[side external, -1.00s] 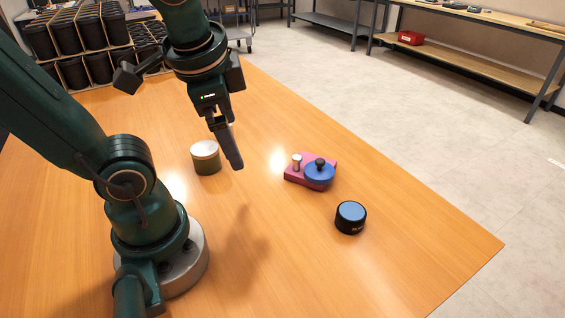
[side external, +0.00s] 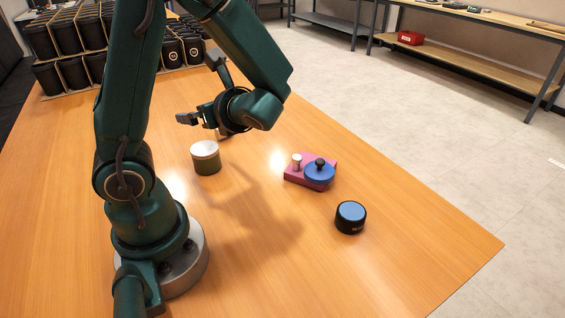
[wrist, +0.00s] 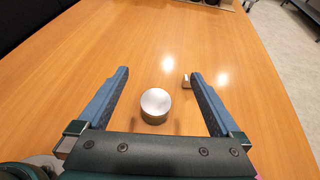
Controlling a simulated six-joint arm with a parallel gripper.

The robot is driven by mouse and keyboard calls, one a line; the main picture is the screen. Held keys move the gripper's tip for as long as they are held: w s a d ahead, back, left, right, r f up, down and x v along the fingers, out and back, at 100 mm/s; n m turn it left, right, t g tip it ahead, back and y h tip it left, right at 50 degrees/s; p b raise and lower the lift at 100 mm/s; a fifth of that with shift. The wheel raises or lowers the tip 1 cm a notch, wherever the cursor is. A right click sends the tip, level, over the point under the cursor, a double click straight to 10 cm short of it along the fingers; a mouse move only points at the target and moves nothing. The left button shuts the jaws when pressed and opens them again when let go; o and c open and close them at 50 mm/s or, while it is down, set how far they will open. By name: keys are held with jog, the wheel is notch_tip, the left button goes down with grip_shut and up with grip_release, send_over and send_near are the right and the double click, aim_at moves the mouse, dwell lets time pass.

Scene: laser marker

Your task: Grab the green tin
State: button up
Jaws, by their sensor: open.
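The green tin (side external: 207,165) stands upright on the wooden table, with a pale silver lid. In the wrist view the tin (wrist: 155,108) shows mostly its lid, between my two fingers in the picture, with a gap on both sides. My gripper (wrist: 160,74) is open, with its fingers spread and nothing held. In the side view my gripper (side external: 187,119) points to the left, above the tin in the picture and apart from it. How high it is above the table is hard to tell.
A pink block with a blue disc and knobs (side external: 311,172) lies right of the tin. A black round container with a blue top (side external: 350,216) stands farther right. Several black containers in a rack (side external: 60,75) fill the far left. The table front (side external: 350,285) is bare.

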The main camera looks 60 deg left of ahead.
aim_at(211, 157)
notch_tip(211, 157, down, 11)
jog(key=shift+f, duration=0.2)
jog(key=shift+x, duration=2.55)
jog(key=c, duration=1.4)
